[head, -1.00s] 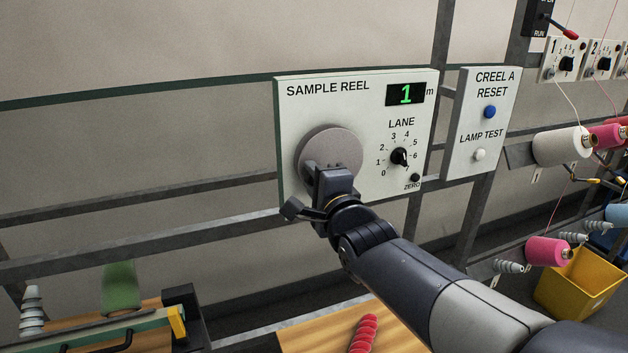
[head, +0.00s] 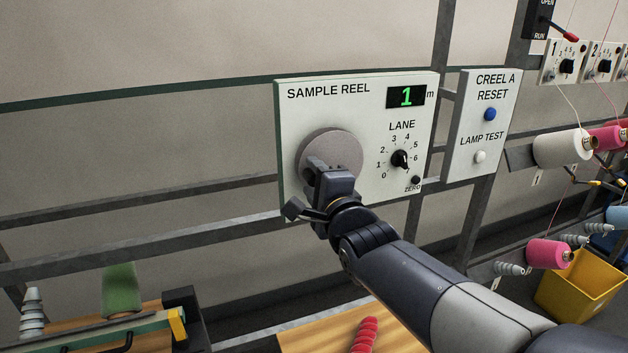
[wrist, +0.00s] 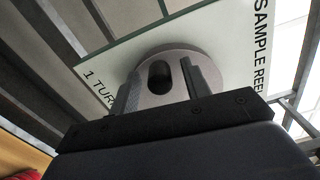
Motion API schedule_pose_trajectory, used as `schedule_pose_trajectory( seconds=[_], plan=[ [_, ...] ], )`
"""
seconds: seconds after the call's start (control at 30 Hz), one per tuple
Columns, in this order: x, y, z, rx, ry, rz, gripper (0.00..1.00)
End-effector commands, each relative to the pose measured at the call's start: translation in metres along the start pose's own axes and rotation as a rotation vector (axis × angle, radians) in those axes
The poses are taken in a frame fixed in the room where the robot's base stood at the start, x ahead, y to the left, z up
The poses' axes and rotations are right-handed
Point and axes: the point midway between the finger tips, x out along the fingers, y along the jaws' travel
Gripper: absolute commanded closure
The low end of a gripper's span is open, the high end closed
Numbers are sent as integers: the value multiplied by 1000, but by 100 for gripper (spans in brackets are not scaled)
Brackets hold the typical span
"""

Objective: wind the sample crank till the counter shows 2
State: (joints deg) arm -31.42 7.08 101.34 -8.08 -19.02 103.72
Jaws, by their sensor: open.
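The sample reel panel (head: 350,102) is upright on the frame, and its green counter (head: 406,97) reads 1. The crank's round grey disc (head: 332,145) is on the panel's left side; my gripper covers its lower part. My gripper (head: 325,170) is in front of the disc with its jaws open. In the wrist view, the two fingers (wrist: 162,85) stand apart before the disc (wrist: 172,53). A dark rounded part (wrist: 160,74), seemingly the crank's handle, shows between them. I cannot tell whether either finger touches it.
A lane dial (head: 400,159) and a small zero button (head: 415,180) sit right of the disc. Beside the panel is a plate (head: 484,125) with a blue and a white button. Yarn cones and a yellow bin (head: 578,285) are farther right. Metal rails run behind the panel.

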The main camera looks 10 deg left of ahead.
Motion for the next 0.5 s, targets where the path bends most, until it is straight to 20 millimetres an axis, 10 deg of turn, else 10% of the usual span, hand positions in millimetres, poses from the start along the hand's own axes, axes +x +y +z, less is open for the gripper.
schedule_pose_trajectory(
  seconds=[0.5],
  plan=[
    [-48,0,0,-1,0,-4,55]
  ],
)
